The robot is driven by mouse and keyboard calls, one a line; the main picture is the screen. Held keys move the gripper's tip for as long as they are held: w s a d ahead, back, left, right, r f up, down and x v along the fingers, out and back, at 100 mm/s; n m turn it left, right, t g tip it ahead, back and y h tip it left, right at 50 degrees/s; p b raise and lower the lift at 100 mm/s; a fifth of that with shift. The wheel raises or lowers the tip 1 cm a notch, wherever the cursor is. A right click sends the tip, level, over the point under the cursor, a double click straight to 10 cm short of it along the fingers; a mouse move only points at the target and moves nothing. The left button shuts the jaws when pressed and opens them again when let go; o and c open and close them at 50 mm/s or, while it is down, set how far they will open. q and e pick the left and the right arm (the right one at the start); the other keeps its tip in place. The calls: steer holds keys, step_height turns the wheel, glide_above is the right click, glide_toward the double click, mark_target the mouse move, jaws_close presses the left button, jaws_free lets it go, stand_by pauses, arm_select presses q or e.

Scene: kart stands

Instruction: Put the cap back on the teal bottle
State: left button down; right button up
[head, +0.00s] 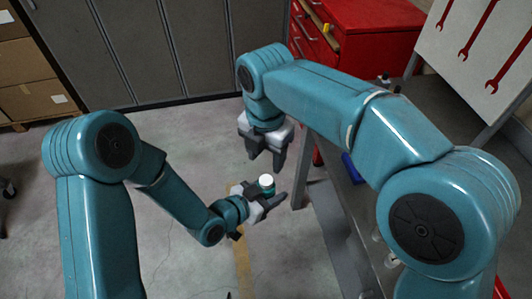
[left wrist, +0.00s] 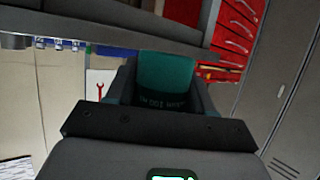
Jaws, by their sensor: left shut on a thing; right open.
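The teal bottle (head: 267,190) is held upright between the fingers of my left gripper (head: 265,197), in the middle of the head view. A white round top (head: 265,180), which looks like the cap, is on the bottle's upper end; I cannot tell how firmly it sits. In the left wrist view the teal side of the bottle (left wrist: 165,80) fills the gap between the fingers, and its top is out of sight. My right gripper (head: 266,159) is open and empty, pointing down a little above the white top.
A grey workbench (head: 335,215) with a blue thing (head: 352,168) on it stands to the right, partly behind my right arm. A red drawer cabinet (head: 375,25) and a wrench board (head: 485,60) are behind. The floor (head: 190,150) around the bottle is clear.

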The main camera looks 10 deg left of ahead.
mark_target(266, 180)
steer(key=shift+f, duration=0.1)
steer(key=shift+f, duration=3.95)
jaws_close()
steer(key=m, duration=0.6)
steer(key=shift+o, duration=0.4)
jaws_free()
steer(key=shift+r, duration=0.15)
